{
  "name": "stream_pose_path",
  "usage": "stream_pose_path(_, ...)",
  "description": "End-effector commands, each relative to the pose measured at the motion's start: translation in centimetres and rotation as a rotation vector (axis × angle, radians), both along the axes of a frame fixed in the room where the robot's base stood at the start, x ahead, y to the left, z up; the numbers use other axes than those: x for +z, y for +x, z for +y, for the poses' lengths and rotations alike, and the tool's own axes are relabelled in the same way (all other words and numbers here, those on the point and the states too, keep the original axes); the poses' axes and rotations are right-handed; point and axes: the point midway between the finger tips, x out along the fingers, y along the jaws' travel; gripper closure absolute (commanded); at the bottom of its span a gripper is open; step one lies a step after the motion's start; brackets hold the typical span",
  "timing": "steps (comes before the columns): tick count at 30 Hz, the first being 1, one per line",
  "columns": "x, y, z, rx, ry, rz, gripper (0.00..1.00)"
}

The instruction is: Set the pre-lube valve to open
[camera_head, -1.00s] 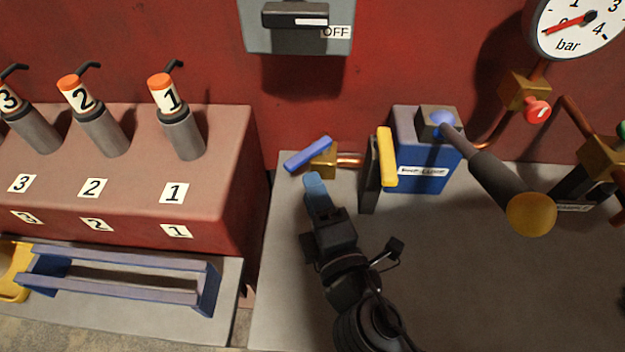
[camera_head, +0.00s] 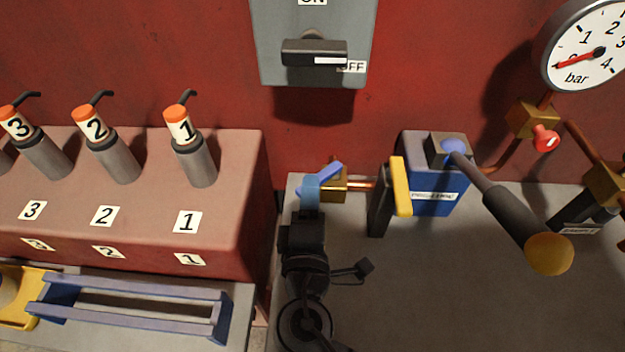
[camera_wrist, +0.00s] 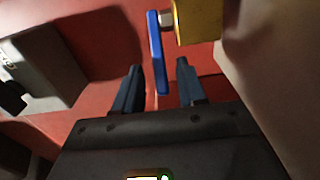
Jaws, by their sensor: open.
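A brass valve (camera_head: 334,190) with a blue lever handle (camera_head: 326,175) sits on a copper pipe left of the blue pump box (camera_head: 433,195); I take it as the pre-lube valve. The handle slants from lower left to upper right in the head view. My gripper (camera_head: 308,190) is at the handle's left end, hiding part of it. In the wrist view the blue handle (camera_wrist: 157,50) reaches down between the two open fingers of my gripper (camera_wrist: 159,66), with a visible gap to the right finger. The brass body (camera_wrist: 198,20) is just beyond, right of the handle.
A yellow lever (camera_head: 401,185) stands right of the valve, and a long black pump lever with a yellow knob (camera_head: 549,254) juts forward. The red block (camera_head: 140,200) with numbered cylinders is on the left. A grey switch box (camera_head: 312,60) hangs above.

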Motion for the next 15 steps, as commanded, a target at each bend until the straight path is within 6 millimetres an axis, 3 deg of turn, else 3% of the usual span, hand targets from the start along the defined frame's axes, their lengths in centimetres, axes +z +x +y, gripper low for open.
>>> stream_pose_path(6,0.1,2.3,-0.1,0.0,-0.001,0.0,0.6)
stream_pose_path(15,0.0,2.7,-0.1,0.0,-0.001,0.001,0.6)
